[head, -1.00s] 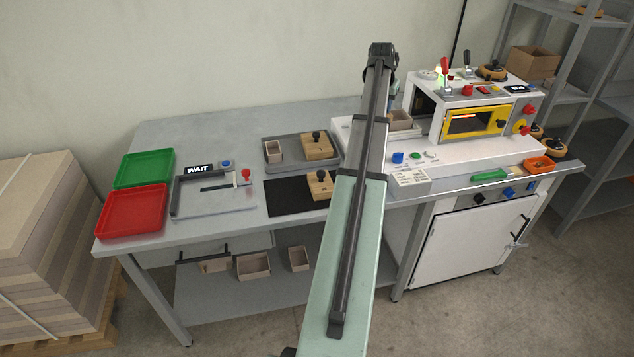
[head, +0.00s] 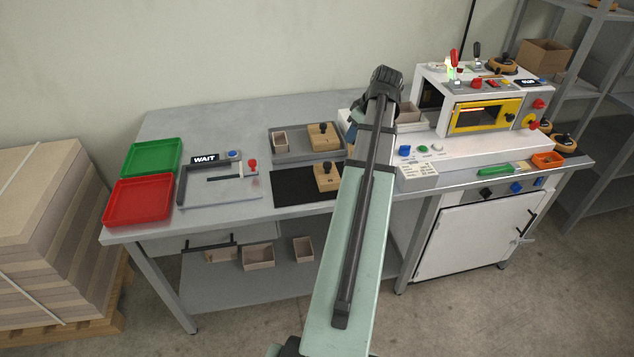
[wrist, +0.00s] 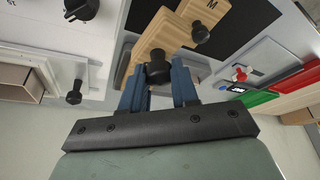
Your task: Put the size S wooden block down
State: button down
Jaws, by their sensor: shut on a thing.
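In the wrist view my gripper (wrist: 159,70) has its two blue fingers shut around the black knob of a wooden block (wrist: 146,42). The held block's size mark is not visible. Beside it is another knobbed wooden block marked M (wrist: 222,16), at the edge of a black mat (wrist: 262,14). In the head view the marked block (head: 326,184) stands on the black mat (head: 290,190). My arm hides the held block and most of my gripper there. I cannot tell whether the held block touches a surface.
A WAIT fixture (head: 218,208), red tray (head: 138,200) and green tray (head: 150,157) stand left. A white machine (head: 490,105) stands right.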

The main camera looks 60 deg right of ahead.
jog(key=shift+n+y, duration=0.4)
jog(key=shift+n, duration=0.5)
jog(key=shift+f, duration=5.05)
jog(key=shift+f, duration=0.1)
jog(key=c, duration=0.8)
grip_release()
jog(key=shift+c, duration=0.2)
jog(key=v, duration=1.2)
